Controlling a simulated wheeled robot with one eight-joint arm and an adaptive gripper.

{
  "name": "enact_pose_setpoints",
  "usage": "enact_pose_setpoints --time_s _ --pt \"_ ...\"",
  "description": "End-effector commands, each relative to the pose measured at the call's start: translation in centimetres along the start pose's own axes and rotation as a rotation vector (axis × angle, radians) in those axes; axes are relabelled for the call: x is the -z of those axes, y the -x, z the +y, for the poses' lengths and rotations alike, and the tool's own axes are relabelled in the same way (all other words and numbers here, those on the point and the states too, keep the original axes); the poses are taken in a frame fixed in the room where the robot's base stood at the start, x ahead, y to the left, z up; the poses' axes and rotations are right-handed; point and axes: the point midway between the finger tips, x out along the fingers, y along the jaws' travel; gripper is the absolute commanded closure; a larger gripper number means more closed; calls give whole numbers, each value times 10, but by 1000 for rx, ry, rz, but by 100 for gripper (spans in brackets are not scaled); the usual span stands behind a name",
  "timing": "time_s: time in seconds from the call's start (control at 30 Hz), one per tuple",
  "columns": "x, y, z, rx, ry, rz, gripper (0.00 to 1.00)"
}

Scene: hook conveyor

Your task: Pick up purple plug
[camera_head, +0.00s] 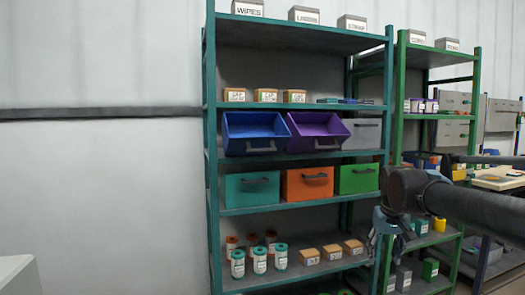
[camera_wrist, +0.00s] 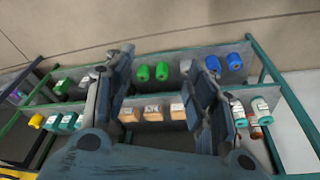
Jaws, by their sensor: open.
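I cannot pick out a purple plug for certain in either view. Small purple-and-white items (camera_head: 430,105) stand on the green rack in the head view, too small to identify. A small purple patch (camera_wrist: 17,96) shows at the left edge of the wrist view. My gripper (camera_head: 376,236) hangs in front of the right end of the teal rack's lower shelves. In the wrist view my gripper's fingers (camera_wrist: 157,62) are spread apart with nothing held, and tan boxes (camera_wrist: 153,112) show beyond them.
The teal rack (camera_head: 211,150) holds a tilted blue bin (camera_head: 254,132), a tilted purple bin (camera_head: 317,131), lower drawers, cans and boxes. The green rack (camera_head: 398,90) stands to its right. Green rolls (camera_wrist: 152,72) and blue rolls (camera_wrist: 224,63) show in the wrist view.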

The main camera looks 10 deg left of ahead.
Motion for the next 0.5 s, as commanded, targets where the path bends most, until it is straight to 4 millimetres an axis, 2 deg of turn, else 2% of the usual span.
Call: enact_pose_setpoints --time_s 0.03,0.2,0.37,0.5 --pt "26 24 -10 4 29 14 49" --pt "106 95 -47 19 100 70 49" --pt "172 161 -95 42 167 122 49" --pt "222 216 -145 68 223 168 49"
